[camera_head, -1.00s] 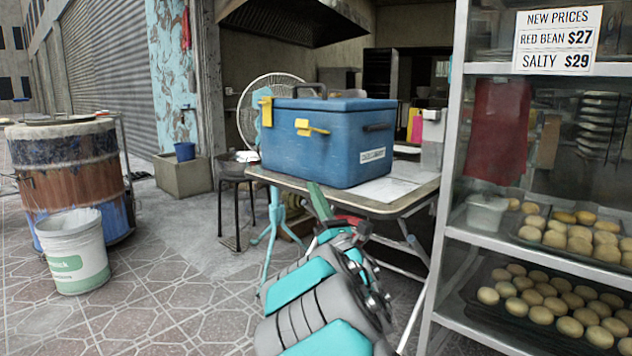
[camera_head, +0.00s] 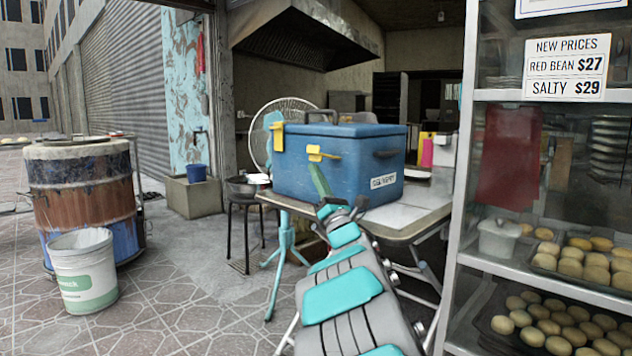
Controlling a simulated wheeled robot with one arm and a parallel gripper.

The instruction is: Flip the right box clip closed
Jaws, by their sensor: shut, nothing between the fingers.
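A blue box (camera_head: 350,178) with a closed lid and dark handles stands on the table. Its right yellow clip (camera_head: 322,153) is on the front face and juts outward from it. Another yellow clip (camera_head: 278,136) hangs over the box's left corner. I cannot tell whether the tip touches the clip or box. My arm hides part of the box's lower front edge and the table.
The folding table (camera_head: 415,222) has bare room to the right of the box. A glass-sided rack (camera_head: 462,200) with trays of buns stands close on the right. A stool (camera_head: 247,188), a drum (camera_head: 85,190) and a white bucket (camera_head: 83,268) stand to the left.

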